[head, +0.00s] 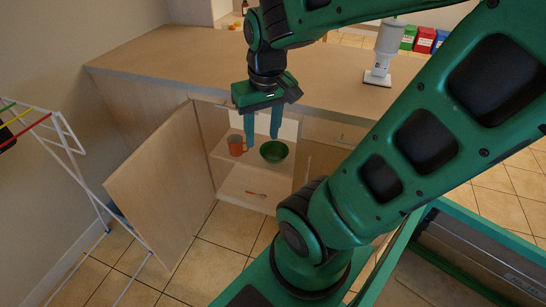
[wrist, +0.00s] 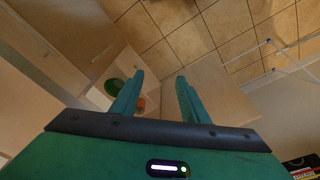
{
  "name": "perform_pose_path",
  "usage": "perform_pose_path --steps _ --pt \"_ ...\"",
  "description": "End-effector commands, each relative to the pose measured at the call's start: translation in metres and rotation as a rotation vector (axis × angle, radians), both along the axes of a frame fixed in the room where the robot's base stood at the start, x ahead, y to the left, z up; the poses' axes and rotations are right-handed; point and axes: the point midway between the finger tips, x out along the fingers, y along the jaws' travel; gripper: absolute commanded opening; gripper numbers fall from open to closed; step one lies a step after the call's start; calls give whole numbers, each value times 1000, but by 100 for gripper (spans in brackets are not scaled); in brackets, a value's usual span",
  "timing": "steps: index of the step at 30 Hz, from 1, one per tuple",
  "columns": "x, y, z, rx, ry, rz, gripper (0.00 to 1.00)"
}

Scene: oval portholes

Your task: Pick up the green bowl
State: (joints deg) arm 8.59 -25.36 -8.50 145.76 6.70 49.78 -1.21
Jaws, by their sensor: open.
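The green bowl (head: 274,151) sits on a shelf inside the open cabinet, to the right of an orange mug (head: 237,145). In the wrist view the bowl (wrist: 115,87) shows at the left, partly behind a finger. My gripper (head: 262,138) is open and empty, with its fingers pointing down in front of the cabinet opening. In the head view its fingertips show between the mug and the bowl. I see no contact with the bowl. In the wrist view the gripper (wrist: 160,75) has a clear gap between its fingers.
The cabinet door (head: 160,190) stands open to the left. The countertop (head: 200,65) lies above the shelf. A small utensil (head: 256,194) lies on the lower level. A white drying rack (head: 75,165) stands at the left. A white device (head: 386,50) stands on the counter.

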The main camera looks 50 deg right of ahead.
Motion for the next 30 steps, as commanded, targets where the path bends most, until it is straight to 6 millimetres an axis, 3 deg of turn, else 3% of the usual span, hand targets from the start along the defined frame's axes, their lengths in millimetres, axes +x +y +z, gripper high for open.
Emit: perform_pose_path --steps 1,4,7,10,14,21,30 --pt "31 13 -2 -20 -49 83 41" --pt "99 45 -6 -46 -177 233 41" --pt "151 61 -15 -53 -271 305 41" --pt "192 61 -31 -59 -338 327 41" --pt "234 45 -57 -77 -398 321 41" --pt "293 -4 -115 -137 -489 284 41" --pt "335 -75 -199 -243 -590 238 41"
